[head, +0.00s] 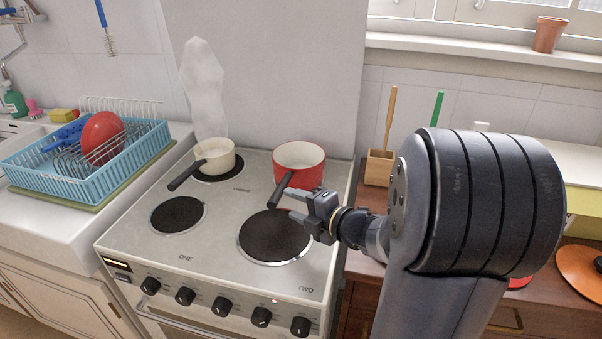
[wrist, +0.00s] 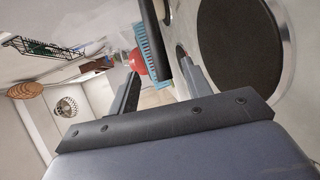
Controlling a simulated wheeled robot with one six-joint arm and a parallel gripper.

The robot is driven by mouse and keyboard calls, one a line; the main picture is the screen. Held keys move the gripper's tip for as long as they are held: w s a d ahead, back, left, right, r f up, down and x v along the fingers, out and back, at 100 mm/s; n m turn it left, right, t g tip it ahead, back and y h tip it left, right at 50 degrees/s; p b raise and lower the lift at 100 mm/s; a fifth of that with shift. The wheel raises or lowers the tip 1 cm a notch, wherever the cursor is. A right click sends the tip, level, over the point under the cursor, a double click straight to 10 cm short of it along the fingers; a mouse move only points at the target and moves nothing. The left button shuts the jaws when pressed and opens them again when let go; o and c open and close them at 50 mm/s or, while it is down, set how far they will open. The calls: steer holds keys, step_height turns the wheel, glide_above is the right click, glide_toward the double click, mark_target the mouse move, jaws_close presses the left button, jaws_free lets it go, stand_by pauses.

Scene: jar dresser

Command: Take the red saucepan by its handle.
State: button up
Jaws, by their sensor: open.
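The red saucepan (head: 313,171), white inside, stands at the back right of the stove. In the wrist view, a dark bar that looks like the handle (wrist: 153,40) runs down toward the space between the open fingers. I cannot tell whether either finger touches it. The pan body cannot be made out in the wrist view.
A cream saucepan (head: 216,160) steams on the back left burner, its handle toward the front left. The front burners (head: 178,215) are bare. A blue dish rack (head: 84,168) with a red item stands left. A wooden utensil holder (head: 379,168) stands right of the stove.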

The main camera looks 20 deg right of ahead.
steer(key=x, duration=0.9)
steer(key=shift+s+b, duration=0.1)
steer(key=shift+b, duration=0.25)
steer(key=shift+c, duration=0.4)
jaws_close()
steer(key=shift+r, duration=0.1)
